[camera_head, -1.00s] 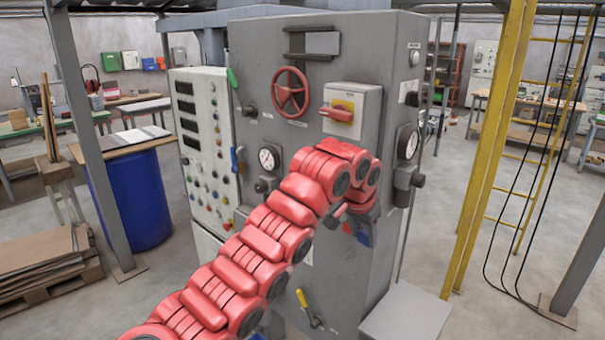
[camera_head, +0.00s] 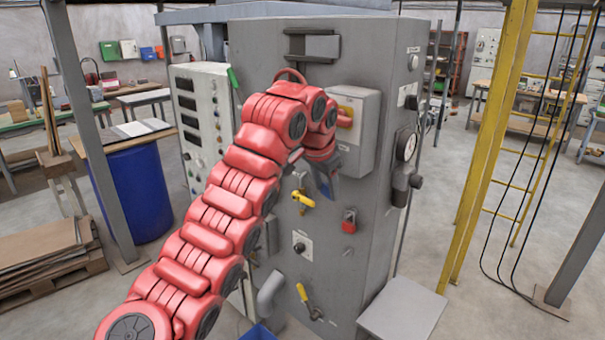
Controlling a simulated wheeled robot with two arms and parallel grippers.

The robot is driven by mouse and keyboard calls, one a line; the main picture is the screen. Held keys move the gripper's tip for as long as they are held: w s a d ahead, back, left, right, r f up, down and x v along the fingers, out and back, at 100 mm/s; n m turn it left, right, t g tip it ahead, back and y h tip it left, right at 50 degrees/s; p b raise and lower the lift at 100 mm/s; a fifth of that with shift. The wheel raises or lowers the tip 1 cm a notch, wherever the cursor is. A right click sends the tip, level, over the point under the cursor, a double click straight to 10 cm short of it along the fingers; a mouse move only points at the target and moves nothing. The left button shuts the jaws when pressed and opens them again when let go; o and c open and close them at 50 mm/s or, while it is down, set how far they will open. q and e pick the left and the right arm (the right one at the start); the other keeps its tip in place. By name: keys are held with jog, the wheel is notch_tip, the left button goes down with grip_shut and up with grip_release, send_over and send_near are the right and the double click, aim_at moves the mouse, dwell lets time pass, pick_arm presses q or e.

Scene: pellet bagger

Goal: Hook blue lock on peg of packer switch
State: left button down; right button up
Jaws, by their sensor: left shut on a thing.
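My left gripper (camera_head: 327,182) is in front of the grey machine cabinet (camera_head: 376,250), left of and below the grey switch box (camera_head: 367,140). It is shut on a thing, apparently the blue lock. Only a bluish patch shows at the fingers, and the lock's outline is not clear. The switch box has a yellow plate and a red handle (camera_head: 345,116), partly hidden by my left wrist. No label is readable, and I cannot make out a peg. A red lock-like piece (camera_head: 349,222) hangs on the cabinet below the gripper. My right gripper is not in view.
A yellow-handled valve (camera_head: 303,200), a black knob on a white plate (camera_head: 300,246) and a lower yellow lever (camera_head: 307,300) stick out from the cabinet. My left arm hides part of the front.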

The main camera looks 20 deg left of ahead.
pick_arm(q)
jog(key=s+a+r+n, duration=0.1)
jog(key=s+a+r, duration=0.1)
jog(key=s+a, duration=0.15)
jog(key=w+d+f+p, duration=0.1)
jog(key=w+d+p, duration=0.1)
jog(key=w+p, duration=0.6)
jog(key=shift+w+f+y+p, duration=0.35)
jog(key=shift+w+y, duration=0.05)
jog(key=shift+w, duration=0.35)
dwell(0.6)
dwell(0.5)
jog(key=shift+c, duration=1.1)
grip_release()
